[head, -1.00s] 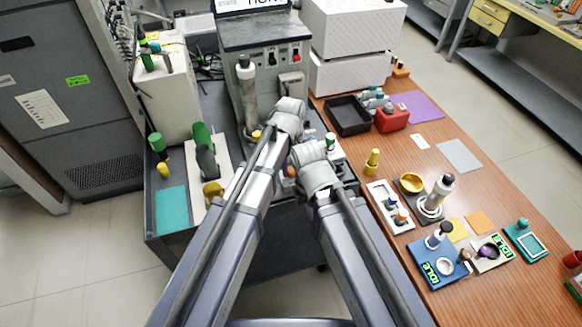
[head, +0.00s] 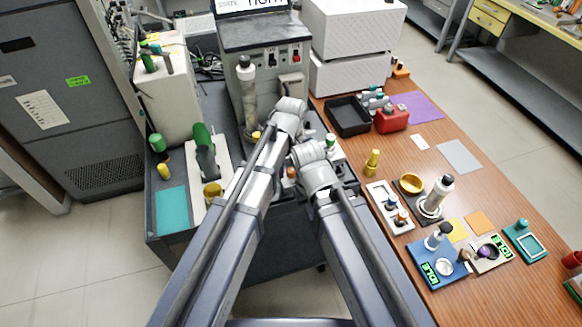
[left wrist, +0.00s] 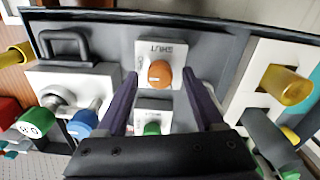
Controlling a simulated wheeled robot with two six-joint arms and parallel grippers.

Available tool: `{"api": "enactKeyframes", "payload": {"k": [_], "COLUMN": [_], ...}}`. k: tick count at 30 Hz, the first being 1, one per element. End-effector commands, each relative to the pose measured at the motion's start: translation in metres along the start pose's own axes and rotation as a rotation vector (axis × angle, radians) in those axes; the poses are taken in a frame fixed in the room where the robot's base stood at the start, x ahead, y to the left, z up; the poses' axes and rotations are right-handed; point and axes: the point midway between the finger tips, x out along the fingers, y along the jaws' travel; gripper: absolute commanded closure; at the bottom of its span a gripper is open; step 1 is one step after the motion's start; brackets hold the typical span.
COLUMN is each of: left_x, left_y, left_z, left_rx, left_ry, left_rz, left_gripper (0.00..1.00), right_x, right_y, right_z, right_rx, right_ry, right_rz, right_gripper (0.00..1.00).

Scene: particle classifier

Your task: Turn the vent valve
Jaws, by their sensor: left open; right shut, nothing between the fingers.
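In the left wrist view an orange round knob (left wrist: 160,73) sits on a white plate (left wrist: 173,50) with the word SHUT. A green knob (left wrist: 152,128) sits on a second plate below it. My left gripper (left wrist: 160,80) is open, its two dark fingers on either side of the orange knob; I cannot tell whether they touch it. In the head view my left gripper (head: 290,113) is above my right gripper (head: 308,153). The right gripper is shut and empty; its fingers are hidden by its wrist. Which knob is the vent valve is not marked legibly.
A grey machine (head: 268,65) stands behind the grippers. The wooden table (head: 450,170) at right holds a black tray (head: 333,116), a red box (head: 391,121) and several small devices. A yellow knob (left wrist: 290,86) and a blue knob (left wrist: 83,123) flank the left gripper.

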Motion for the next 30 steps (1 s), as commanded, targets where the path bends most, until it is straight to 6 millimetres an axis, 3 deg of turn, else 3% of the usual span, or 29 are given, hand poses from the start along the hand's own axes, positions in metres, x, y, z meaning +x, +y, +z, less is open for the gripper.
{"api": "enactKeyframes", "payload": {"k": [18, 30], "left_x": [-0.072, -0.074], "left_y": [0.000, 0.000], "left_z": [0.000, 0.000], "left_rx": [-0.001, -0.001], "left_ry": [0.000, 0.000], "left_rz": [0.000, 0.000], "left_gripper": [0.31, 0.31], "right_x": [-0.072, -0.073], "right_y": [0.007, 0.007], "right_z": [0.004, 0.004], "right_rx": [-0.001, -0.001], "right_ry": [0.000, 0.000], "right_rz": [0.000, 0.000], "right_gripper": [1.00, 1.00]}}
